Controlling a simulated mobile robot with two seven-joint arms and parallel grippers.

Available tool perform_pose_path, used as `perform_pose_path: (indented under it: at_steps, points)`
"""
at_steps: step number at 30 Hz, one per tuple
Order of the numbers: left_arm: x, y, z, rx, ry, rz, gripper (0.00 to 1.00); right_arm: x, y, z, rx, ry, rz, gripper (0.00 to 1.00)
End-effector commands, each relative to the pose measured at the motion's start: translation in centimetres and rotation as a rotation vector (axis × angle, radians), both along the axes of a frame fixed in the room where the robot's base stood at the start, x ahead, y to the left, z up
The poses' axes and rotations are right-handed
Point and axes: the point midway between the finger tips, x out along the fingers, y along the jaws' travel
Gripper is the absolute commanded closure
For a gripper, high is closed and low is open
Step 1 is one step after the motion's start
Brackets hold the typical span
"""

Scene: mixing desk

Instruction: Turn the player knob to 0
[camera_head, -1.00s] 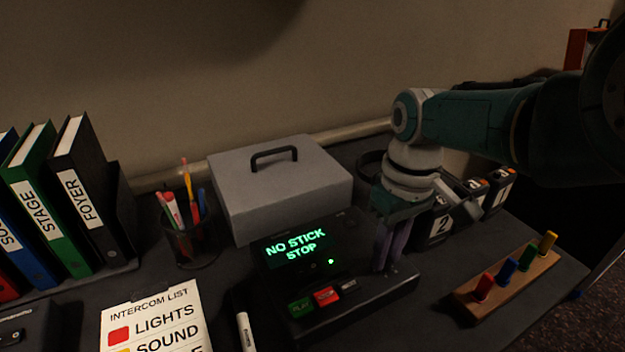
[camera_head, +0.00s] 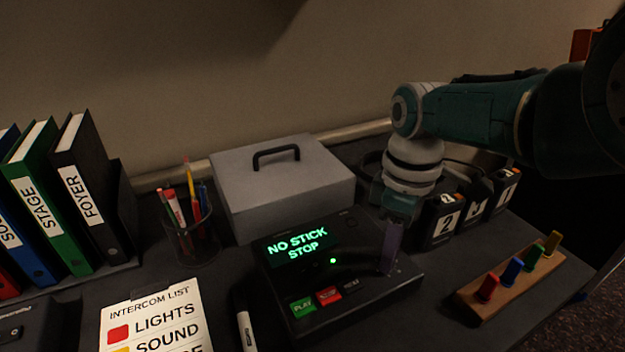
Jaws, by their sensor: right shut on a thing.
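The black player (camera_head: 345,305) stands on the desk in the head view. Its screen (camera_head: 298,245) reads "NO STICK STOP" in green, and a small green light glows below it. A green PLAY button (camera_head: 303,307) and a red button (camera_head: 328,295) sit on its front part. My right gripper (camera_head: 389,268) points down at the right part of the player's top, its fingers shut on the player knob. The knob is hidden by the fingers, so its setting cannot be read. My left gripper is not in view.
A grey cash box (camera_head: 283,190) stands behind the player. Numbered black units (camera_head: 445,222) stand behind my right gripper. A wooden block with coloured pegs (camera_head: 515,287) lies to the right. A pen cup (camera_head: 192,240), a marker (camera_head: 244,325) and an intercom list (camera_head: 155,320) lie left.

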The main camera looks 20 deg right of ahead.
Motion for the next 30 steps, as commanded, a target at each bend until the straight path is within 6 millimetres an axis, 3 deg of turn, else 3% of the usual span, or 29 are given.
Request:
perform_pose_path:
  at_steps: [11, 12, 19, 30]
  points:
    - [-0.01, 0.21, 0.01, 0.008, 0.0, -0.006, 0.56, 0.02, 0.04, 0.08, 0.001, 0.0, 0.005, 1.0]
    - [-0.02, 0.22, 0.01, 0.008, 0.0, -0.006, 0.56, 0.02, 0.04, 0.08, 0.001, 0.0, 0.005, 0.74]
    - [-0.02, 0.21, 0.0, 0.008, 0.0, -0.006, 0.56, 0.02, 0.03, 0.04, 0.0, 0.0, 0.005, 0.48]
    - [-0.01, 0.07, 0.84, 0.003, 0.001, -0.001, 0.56, 0.05, -0.02, 0.94, 0.0, -0.002, 0.004, 0.46]
